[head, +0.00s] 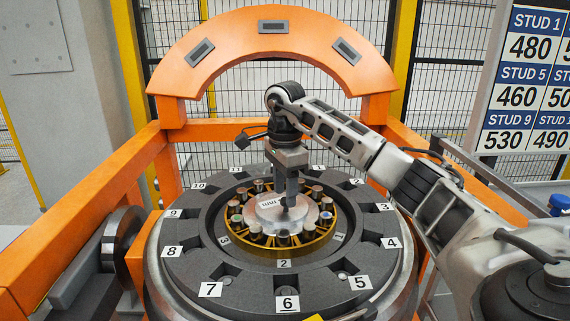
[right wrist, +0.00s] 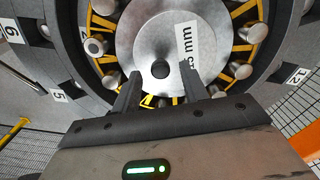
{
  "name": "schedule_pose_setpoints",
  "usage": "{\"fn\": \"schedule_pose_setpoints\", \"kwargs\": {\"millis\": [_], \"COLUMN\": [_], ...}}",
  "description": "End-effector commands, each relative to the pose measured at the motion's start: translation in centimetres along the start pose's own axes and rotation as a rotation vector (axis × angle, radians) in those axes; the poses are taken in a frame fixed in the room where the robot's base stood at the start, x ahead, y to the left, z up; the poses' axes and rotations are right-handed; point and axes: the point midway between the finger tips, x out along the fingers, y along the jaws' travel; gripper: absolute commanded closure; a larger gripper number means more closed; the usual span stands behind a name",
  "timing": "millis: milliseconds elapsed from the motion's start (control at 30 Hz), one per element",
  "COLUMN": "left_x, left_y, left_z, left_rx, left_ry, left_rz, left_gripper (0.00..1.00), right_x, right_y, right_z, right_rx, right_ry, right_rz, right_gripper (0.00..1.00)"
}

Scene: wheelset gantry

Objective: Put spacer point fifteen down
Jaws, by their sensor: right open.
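The spacer, a silver disc (head: 268,214) with a white label ending in "mm", lies flat at the centre of the wheel, inside a ring of studs. Its number cannot be read. In the right wrist view the disc (right wrist: 145,40) has a dark round knob (right wrist: 160,69) at its middle. My right gripper (head: 287,207) points down over the disc. In the right wrist view its two fingers (right wrist: 158,92) stand apart, with the knob just beyond the gap between them, and nothing is held. Whether the fingertips touch the disc cannot be told. My left gripper is not in view.
Several upright studs (head: 283,238) on a yellow ring (head: 262,250) closely surround the disc. A dark outer ring (head: 205,262) carries numbered tags. An orange gantry arch (head: 225,38) rises behind. A board of stud numbers (head: 528,75) stands at right, and wire fencing at the back.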

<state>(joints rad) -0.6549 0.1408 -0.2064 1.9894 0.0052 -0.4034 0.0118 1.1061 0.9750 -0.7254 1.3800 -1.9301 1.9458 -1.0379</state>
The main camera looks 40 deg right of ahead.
Motion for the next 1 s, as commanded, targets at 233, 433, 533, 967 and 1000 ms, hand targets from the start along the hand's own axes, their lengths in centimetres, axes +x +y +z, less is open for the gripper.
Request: {"fn": "schedule_pose_setpoints", "kwargs": {"millis": [233, 433, 533, 967, 1000], "left_x": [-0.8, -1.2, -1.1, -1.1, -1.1], "left_y": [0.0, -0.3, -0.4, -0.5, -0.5], "left_z": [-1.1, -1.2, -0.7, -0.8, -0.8], "left_rx": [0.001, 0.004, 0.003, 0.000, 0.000], "left_ry": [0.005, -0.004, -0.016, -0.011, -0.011], "left_rz": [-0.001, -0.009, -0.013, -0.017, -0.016], "left_gripper": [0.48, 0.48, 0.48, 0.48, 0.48], "right_x": [-6.1, -9.3, -10.1, -10.4, -10.4], "right_y": [-0.1, 0.0, 0.0, 0.0, 0.0], "right_z": [0.0, 0.0, 0.0, 0.0, 0.0], "right_rx": [0.002, 0.001, 0.001, 0.001, 0.001], "right_ry": [0.000, 0.000, 0.000, 0.000, 0.000], "right_rz": [-0.005, -0.003, -0.001, 0.000, 0.000], "right_gripper": [0.56, 0.56, 0.56, 0.56, 0.56]}}
